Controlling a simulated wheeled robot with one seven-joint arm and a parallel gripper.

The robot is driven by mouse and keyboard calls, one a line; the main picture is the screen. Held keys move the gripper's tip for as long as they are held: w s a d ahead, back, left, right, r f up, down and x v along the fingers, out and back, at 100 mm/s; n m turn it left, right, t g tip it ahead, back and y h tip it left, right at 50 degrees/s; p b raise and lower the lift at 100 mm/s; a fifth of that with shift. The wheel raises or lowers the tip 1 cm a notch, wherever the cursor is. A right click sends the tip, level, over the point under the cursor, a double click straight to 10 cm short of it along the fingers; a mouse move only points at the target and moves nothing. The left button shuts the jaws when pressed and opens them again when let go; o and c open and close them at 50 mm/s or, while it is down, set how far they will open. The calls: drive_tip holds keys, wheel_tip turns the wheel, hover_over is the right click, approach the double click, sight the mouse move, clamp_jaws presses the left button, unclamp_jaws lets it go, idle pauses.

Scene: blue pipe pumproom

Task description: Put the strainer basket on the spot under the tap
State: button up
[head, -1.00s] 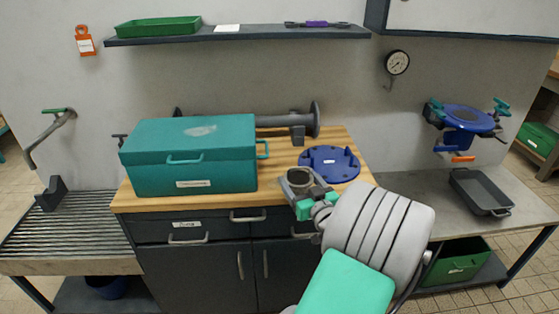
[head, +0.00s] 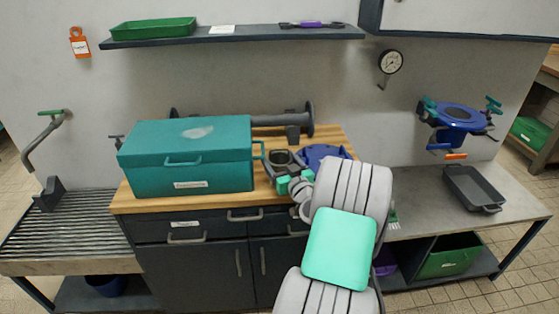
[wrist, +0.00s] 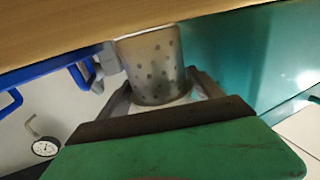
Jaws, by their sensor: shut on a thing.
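The strainer basket (wrist: 152,68), a grey perforated cylinder, sits between the fingers of my gripper (wrist: 160,92) in the wrist view. My gripper (head: 284,168) is shut on it. In the head view the basket's dark open top (head: 281,157) shows over the wooden worktop, just right of the teal box (head: 185,160). I cannot tell its exact height above the wood. The tap (head: 45,140), with a green handle, is on the wall at far left, above the slatted drain bench (head: 62,232). No marked spot under it can be made out.
A dark grey bracket (head: 47,194) stands on the drain bench below the tap. The teal box stands between my gripper and the tap. A grey pipe (head: 262,121) lies behind. A blue flange (head: 325,152) is partly hidden by my arm. A shelf (head: 240,36) hangs above.

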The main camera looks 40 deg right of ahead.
drive_tip(key=shift+f, duration=0.15)
drive_tip(key=o, duration=1.6)
drive_tip(key=shift+o, duration=0.2)
